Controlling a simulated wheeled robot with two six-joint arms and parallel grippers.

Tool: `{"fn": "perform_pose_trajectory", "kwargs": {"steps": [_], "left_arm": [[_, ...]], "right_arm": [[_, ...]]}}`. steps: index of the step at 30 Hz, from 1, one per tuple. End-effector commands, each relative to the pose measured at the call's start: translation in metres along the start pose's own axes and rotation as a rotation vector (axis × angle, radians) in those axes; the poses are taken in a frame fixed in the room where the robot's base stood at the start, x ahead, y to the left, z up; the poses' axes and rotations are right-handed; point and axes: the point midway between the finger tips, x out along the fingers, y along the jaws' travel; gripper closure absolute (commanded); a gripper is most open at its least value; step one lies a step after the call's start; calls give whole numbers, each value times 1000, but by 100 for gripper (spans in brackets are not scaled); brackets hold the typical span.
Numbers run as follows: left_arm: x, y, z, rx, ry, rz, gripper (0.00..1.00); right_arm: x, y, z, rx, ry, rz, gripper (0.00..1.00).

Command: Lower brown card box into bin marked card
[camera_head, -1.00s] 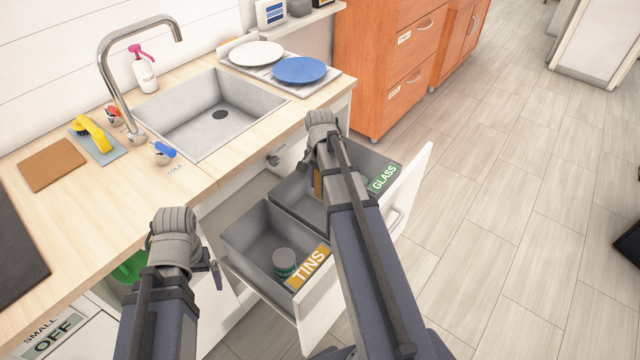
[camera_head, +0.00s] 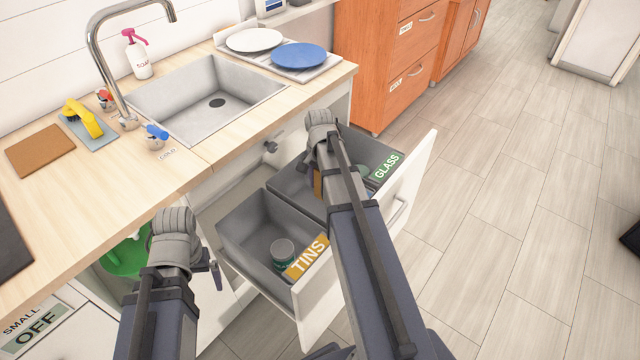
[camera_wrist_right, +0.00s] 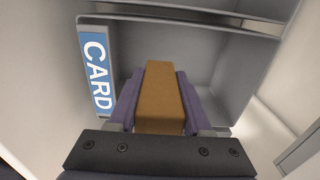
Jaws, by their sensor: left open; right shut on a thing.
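The brown card box (camera_wrist_right: 160,98) is between the purple fingers of my right gripper (camera_wrist_right: 158,103), which is shut on it. In the right wrist view, the box lies over or within the opening of the grey bin (camera_wrist_right: 222,72) with the blue CARD label (camera_wrist_right: 96,72); I cannot tell how deep it is. In the head view, my right arm hides most of the box, and only a brown sliver (camera_head: 317,184) shows beside it. My left gripper (camera_head: 216,274) is open, left of the drawer, mostly hidden by its own wrist.
The pulled-out white drawer (camera_head: 403,207) holds grey bins, with a GLASS label (camera_head: 388,166) and a TINS label (camera_head: 308,257). A tin (camera_head: 283,251) stands in the TINS bin. The counter edge and sink (camera_head: 205,100) are behind.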

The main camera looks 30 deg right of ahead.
Motion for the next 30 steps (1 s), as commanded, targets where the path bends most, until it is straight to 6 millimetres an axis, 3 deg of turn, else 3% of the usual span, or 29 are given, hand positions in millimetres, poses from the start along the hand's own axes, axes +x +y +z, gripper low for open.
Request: {"fn": "perform_pose_trajectory", "kwargs": {"steps": [1, 21, 30], "left_arm": [[12, 1, -1, 0, 0, 0, 0], [88, 8, -5, 0, 0, 0, 0], [100, 10, -6, 0, 0, 0, 0]], "right_arm": [[12, 0, 0, 0, 0, 0, 100], [88, 0, 0, 0, 0, 0, 100], [101, 0, 0, 0, 0, 0, 100]]}}
